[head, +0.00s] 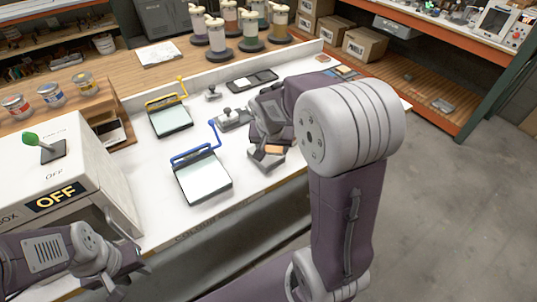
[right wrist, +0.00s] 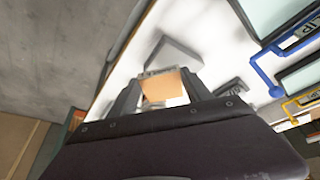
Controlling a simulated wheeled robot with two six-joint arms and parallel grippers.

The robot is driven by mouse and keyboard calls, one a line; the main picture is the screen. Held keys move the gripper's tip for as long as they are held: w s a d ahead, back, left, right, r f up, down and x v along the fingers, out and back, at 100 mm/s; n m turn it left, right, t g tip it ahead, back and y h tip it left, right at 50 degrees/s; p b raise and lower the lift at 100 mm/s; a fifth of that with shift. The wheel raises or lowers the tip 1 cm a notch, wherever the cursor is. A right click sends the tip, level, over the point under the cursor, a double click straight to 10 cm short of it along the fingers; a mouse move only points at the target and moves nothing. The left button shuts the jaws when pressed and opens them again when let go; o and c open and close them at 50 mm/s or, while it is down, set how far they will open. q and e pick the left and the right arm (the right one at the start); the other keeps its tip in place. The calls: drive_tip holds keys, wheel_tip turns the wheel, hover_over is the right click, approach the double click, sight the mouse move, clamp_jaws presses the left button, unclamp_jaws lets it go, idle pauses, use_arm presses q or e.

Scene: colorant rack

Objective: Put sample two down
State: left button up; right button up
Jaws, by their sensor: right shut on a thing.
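A small orange-tan sample chip (head: 273,149) is held at the tips of my right gripper (head: 270,148), low over the front part of the white bench. The right wrist view shows the chip (right wrist: 163,86) between the two dark fingers, which are shut on it. A grey angled bracket (right wrist: 182,52) lies just beyond the chip; I cannot tell whether they touch. Other flat coloured samples (head: 343,72) lie at the bench's far right end. My left gripper (head: 128,275) is at the lower left, in front of the light box; its jaw opening is unclear.
A blue-handled clip panel (head: 203,180) and a yellow-handled one (head: 170,118) lie left of my right gripper. A grey knobbed device (head: 230,118) and a dark tray (head: 252,79) are behind. The light box (head: 65,180) reads OFF. Bare bench shows between panel and gripper.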

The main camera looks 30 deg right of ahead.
sight(269, 162)
drive_tip(key=w, duration=0.1)
drive_tip(key=w+f, duration=0.1)
drive_tip(key=shift+w+f, duration=0.3)
drive_tip(key=f, duration=0.3)
drive_tip(key=shift+s+f+b, duration=0.2)
drive_tip(key=shift+f+b, duration=0.05)
drive_tip(key=shift+b, duration=0.05)
drive_tip(key=shift+w+f, duration=0.2)
drive_tip(key=shift+f, duration=0.05)
drive_tip(key=shift+s, duration=0.1)
drive_tip(key=shift+f, duration=0.15)
drive_tip(key=o, duration=1.3)
drive_tip(key=shift+o, duration=0.2)
